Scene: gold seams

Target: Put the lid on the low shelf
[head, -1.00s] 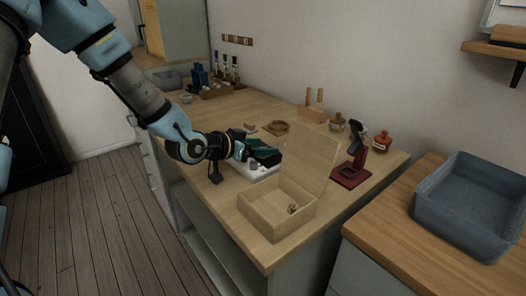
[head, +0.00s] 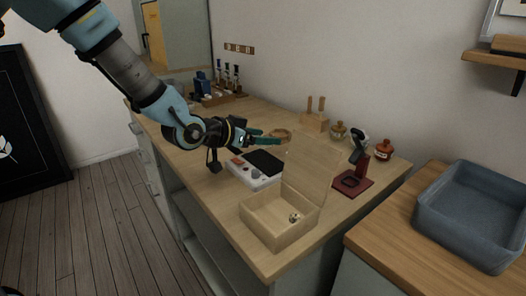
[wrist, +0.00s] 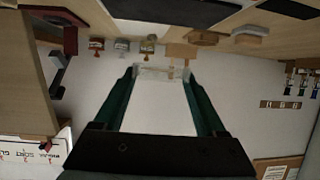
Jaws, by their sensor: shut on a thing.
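My gripper (head: 268,138) has green fingers and is above the counter, behind the white scale, in the head view. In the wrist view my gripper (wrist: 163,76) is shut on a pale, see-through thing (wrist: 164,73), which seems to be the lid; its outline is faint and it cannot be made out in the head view. The low shelf (head: 208,262) seems to be the pale board in the open bay under the counter, below and in front of my gripper. Its inside is only partly visible.
The white scale (head: 238,173) with a black plate stands on the counter (head: 190,145). An open wooden box (head: 262,218) with its raised cover is at the near end. A dark red stand (head: 352,187), jars and a wooden holder (head: 314,121) stand behind. Floor to the left is clear.

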